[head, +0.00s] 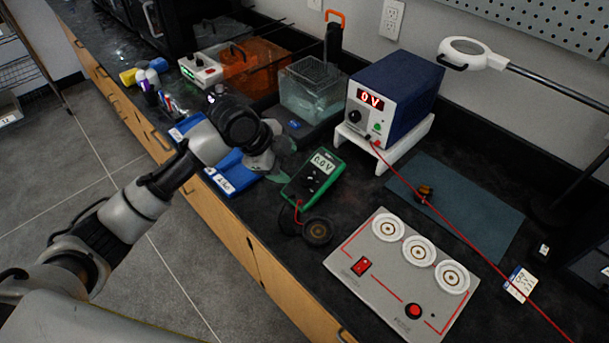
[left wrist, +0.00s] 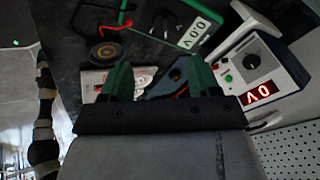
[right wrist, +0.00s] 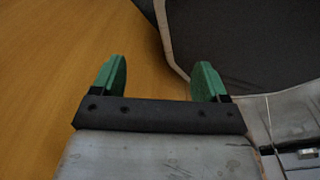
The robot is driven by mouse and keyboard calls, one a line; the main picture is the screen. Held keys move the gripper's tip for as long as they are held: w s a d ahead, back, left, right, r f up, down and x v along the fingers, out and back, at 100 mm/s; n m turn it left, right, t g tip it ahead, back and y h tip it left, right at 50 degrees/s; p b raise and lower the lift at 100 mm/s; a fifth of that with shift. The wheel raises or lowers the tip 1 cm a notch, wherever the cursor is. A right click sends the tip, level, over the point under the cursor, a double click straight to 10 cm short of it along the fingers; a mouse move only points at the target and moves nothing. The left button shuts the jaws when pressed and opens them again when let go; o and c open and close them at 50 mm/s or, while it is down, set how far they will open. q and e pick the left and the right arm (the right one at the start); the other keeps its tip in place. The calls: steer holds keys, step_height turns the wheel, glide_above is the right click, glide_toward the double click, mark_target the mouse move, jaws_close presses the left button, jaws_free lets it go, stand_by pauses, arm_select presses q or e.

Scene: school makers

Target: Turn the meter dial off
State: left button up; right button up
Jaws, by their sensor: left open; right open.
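The green meter (head: 292,190) lies on the dark bench with its display lit, reading 0.0 V. Its dark dial (head: 312,184) is below the display. In the left wrist view the meter's display (left wrist: 195,33) and dial (left wrist: 164,24) show upside down at the top, beyond the fingertips. My right gripper (right wrist: 160,80) is open and empty, seen only in the right wrist view against a wood-coloured surface.
A blue power supply (head: 405,90) reading 0 V stands on a white stand behind the meter. A grey panel (head: 385,285) with white round sockets lies to the right. A red lead (head: 440,215) crosses the bench. Blue boxes (head: 232,172) lie under my left arm.

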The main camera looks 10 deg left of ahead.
mark_target(306, 178)
arm_select(q)
steer(key=x, duration=1)
steer(key=shift+w+r, duration=0.15)
steer(key=shift+w, duration=0.25)
